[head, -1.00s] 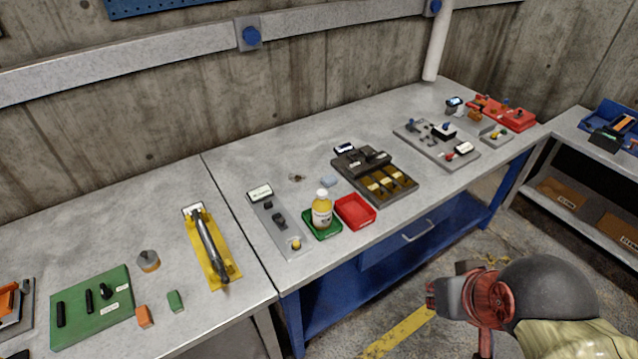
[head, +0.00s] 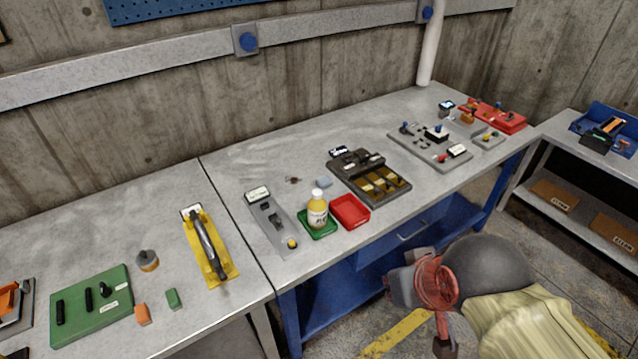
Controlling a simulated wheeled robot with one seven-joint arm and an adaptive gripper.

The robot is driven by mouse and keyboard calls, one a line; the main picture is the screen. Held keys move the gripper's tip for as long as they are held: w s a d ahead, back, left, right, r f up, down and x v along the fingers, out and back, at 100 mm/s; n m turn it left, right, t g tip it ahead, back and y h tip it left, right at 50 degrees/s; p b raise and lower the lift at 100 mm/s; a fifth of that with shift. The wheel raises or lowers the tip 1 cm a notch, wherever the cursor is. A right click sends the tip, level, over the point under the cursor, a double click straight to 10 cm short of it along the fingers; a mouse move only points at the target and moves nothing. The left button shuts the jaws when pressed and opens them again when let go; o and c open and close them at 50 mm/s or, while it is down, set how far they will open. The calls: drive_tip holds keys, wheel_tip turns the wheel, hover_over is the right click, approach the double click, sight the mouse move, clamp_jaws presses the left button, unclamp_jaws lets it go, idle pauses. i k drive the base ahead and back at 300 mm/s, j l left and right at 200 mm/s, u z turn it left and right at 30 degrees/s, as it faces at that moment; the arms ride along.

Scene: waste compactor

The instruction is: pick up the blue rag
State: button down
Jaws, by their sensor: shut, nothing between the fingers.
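My gripper (head: 398,288) is at the lower right, in front of the bench's blue frame, well apart from the rag. It is shut and empty. Its fingertips are small and hard to make out.
A grey panel (head: 270,220) lies to the left. A yellow tool holder (head: 208,250) and green board (head: 92,309) lie farther left. Bare bench top surrounds the rag's back side.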

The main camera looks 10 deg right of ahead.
sight(324, 181)
drive_tip(key=i+l, duration=0.2)
drive_tip(key=i, duration=0.25)
drive_tip(key=i+l, duration=0.2)
drive_tip(key=i, duration=0.25)
drive_tip(key=i+l, duration=0.2)
drive_tip(key=i, duration=0.3)
